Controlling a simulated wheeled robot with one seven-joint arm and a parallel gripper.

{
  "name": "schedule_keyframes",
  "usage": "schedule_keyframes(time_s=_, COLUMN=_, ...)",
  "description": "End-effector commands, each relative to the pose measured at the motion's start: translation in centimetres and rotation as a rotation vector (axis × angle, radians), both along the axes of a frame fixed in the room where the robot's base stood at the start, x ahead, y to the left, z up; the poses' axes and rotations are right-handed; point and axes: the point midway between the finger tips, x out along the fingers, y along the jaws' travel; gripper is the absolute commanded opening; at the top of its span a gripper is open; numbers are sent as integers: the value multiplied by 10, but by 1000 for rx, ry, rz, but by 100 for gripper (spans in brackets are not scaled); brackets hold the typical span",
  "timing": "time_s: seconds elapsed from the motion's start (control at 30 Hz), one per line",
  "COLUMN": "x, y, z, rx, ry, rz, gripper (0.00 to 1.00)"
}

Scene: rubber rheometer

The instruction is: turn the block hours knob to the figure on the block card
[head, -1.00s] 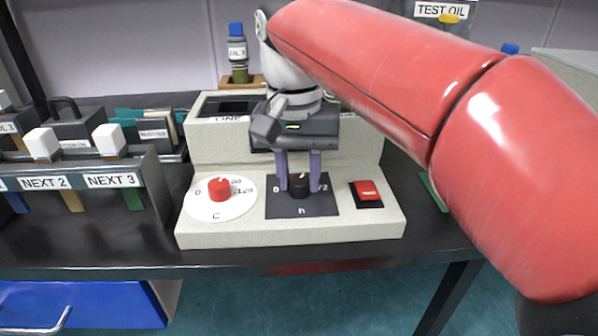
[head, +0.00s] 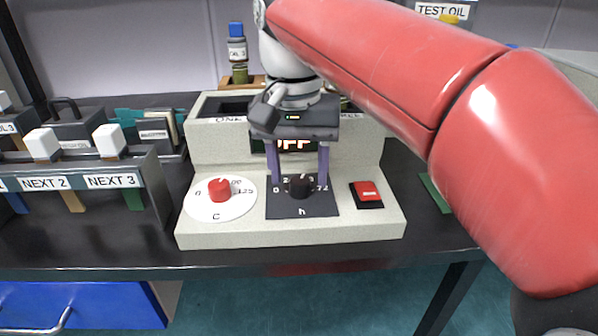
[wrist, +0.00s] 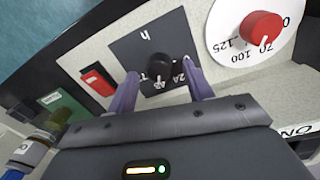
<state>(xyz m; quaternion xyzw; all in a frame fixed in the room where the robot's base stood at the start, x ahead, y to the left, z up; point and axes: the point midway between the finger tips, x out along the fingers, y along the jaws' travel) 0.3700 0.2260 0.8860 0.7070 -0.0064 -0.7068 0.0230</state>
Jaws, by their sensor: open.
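The block hours knob (head: 301,186) is a black knob on a dark plate (head: 290,210) marked "h", on the front of a pale heating unit. Figures around it are partly hidden; "0" and "72" show at its sides. My gripper (head: 298,182) is above the knob, its two purple fingers spread wide on either side of it and not touching it. In the wrist view the knob (wrist: 159,68) sits between the fingers (wrist: 160,88), with a light pointer mark on it. I cannot make out a block card.
A red knob (head: 220,188) on a white dial marked "C" is left of the plate, and a red switch (head: 367,193) is right. The unit's display (head: 293,145) is partly hidden by my gripper. A rack labelled "NEXT 2" and "NEXT 3" (head: 110,181) stands at left.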

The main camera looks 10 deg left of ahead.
Motion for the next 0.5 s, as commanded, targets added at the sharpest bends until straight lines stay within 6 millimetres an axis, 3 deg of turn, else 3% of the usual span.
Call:
schedule_keyframes(time_s=0.23, x=0, y=2, z=41, rx=2, ry=-3, rz=1, gripper=52)
schedule_keyframes(time_s=0.5, x=0, y=3, z=64, rx=1, ry=-1, rz=1, gripper=52)
